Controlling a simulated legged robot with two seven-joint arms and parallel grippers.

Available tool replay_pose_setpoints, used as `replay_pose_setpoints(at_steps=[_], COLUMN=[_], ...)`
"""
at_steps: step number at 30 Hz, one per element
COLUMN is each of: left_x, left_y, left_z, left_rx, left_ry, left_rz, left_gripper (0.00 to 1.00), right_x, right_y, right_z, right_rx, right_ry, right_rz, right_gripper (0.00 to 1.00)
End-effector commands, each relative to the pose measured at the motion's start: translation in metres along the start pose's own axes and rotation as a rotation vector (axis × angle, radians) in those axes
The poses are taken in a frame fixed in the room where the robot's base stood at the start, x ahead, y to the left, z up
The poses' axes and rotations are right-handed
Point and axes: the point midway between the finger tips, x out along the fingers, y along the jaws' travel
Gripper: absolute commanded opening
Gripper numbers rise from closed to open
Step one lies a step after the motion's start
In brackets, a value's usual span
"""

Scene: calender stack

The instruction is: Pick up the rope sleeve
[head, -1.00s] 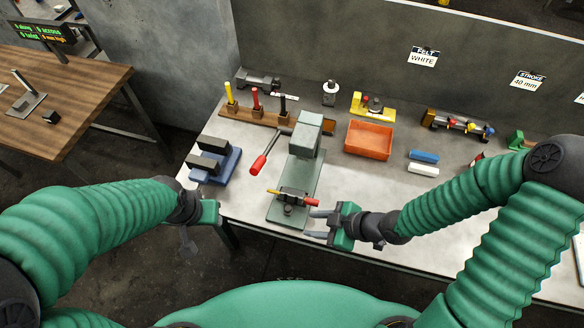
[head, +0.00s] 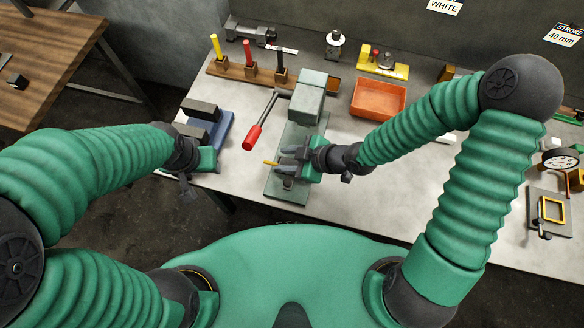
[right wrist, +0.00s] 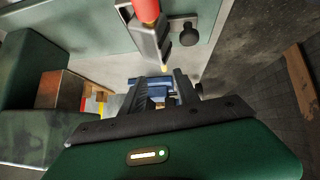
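A yellow rod with a red sleeve-like part, perhaps the rope sleeve, lies across the green press base (head: 275,188). In the head view my right gripper hides most of it; the yellow end (head: 270,163) shows left of the fingertips. In the right wrist view the red part (right wrist: 146,10) runs into a grey holder (right wrist: 150,42), above the fingers in the picture. My right gripper (head: 281,160) is over the front of the press, its two fingers apart with no object seen gripped. My left gripper (head: 195,170) hangs at the table's left front edge; its finger gap is unclear.
A red-handled lever (head: 252,137) sticks out left of the press head (head: 308,95). A blue stand with dark blocks (head: 215,125) is near my left gripper. An orange tray (head: 379,98) stands right of the press. A wooden rack (head: 232,69) holds coloured pegs behind.

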Motion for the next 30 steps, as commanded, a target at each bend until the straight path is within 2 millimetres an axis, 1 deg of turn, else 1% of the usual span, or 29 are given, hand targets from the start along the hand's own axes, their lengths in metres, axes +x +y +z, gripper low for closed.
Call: replay_pose_setpoints(at_steps=[1, 5, 9, 12, 15, 20, 28, 29, 30], left_x=[0.002, 0.002, 0.000, 0.000, 0.000, 0.000, 0.000, 0.000, 0.000], left_y=[0.000, 0.000, 0.000, 0.000, 0.000, 0.000, 0.000, 0.000, 0.000], left_z=[0.000, 0.000, 0.000, 0.000, 0.000, 0.000, 0.000, 0.000, 0.000], left_rx=[0.000, 0.000, 0.000, 0.000, 0.000, 0.000, 0.000, 0.000, 0.000], left_ry=[0.001, 0.001, 0.001, 0.000, 0.000, 0.000, 0.000, 0.000, 0.000], left_rz=[0.000, 0.000, 0.000, 0.000, 0.000, 0.000, 0.000, 0.000, 0.000], left_gripper=[0.43, 0.43, 0.43, 0.43, 0.43, 0.43, 0.43, 0.43, 0.43], right_x=[0.007, 0.019, 0.044, 0.059, 0.064, 0.063, 0.062, 0.063, 0.063], right_y=[-0.001, -0.004, -0.007, -0.005, -0.004, -0.004, -0.005, -0.005, -0.005], right_z=[0.000, 0.001, 0.008, 0.007, 0.008, 0.008, 0.008, 0.008, 0.008], right_rx=[-0.001, -0.001, 0.000, -0.001, 0.000, -0.001, -0.001, -0.001, 0.000], right_ry=[0.000, 0.001, -0.001, 0.000, -0.001, -0.001, -0.001, -0.002, -0.002], right_rz=[-0.003, -0.002, -0.003, -0.002, 0.000, 0.001, 0.000, 0.000, 0.000], right_gripper=[0.37, 0.37, 0.37, 0.37, 0.37, 0.37, 0.02, 0.00, 0.00])
